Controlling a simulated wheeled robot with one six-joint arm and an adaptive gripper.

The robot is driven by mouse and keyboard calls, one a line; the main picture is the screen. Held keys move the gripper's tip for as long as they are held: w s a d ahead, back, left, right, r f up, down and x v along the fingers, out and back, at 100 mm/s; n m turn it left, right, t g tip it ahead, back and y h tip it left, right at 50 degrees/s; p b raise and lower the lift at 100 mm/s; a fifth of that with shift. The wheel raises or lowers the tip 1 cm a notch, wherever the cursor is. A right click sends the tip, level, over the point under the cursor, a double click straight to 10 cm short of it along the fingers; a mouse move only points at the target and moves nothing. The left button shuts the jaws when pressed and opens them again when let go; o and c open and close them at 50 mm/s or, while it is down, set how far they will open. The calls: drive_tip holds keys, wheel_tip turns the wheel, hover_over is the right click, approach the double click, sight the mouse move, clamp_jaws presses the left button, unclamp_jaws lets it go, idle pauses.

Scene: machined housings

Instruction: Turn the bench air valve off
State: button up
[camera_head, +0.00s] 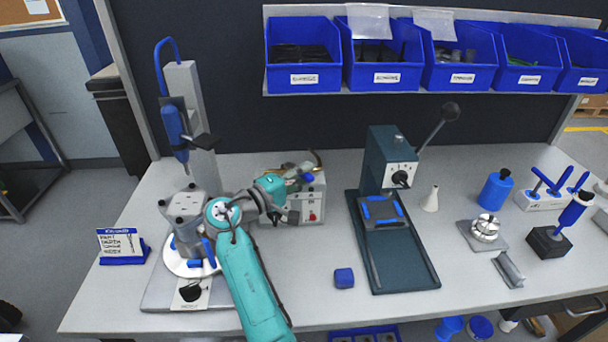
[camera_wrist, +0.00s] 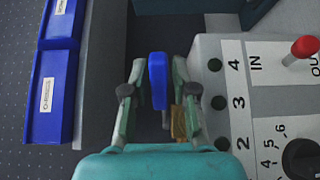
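The blue valve handle (camera_wrist: 157,80) shows in the wrist view between the two fingers of my gripper (camera_wrist: 158,95). A visible gap remains on each side of it, so the fingers are open around it. A brass fitting (camera_wrist: 179,122) lies just below and right of the handle, partly behind the right finger. In the head view the blue handle (camera_head: 306,177) sits on top of the grey box at the middle of the bench. My gripper (camera_head: 293,192) is close at its left there, and hides part of the box top.
The grey box (camera_wrist: 225,60) with numbered ports and a red toggle (camera_wrist: 305,46) stands beside the right finger. Blue bins (camera_head: 303,76) hang behind. A green press (camera_head: 389,165) stands right of the box, and a fixture with a housing (camera_head: 185,213) left of my arm.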

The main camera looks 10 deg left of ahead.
drive_tip(key=v, duration=1.2)
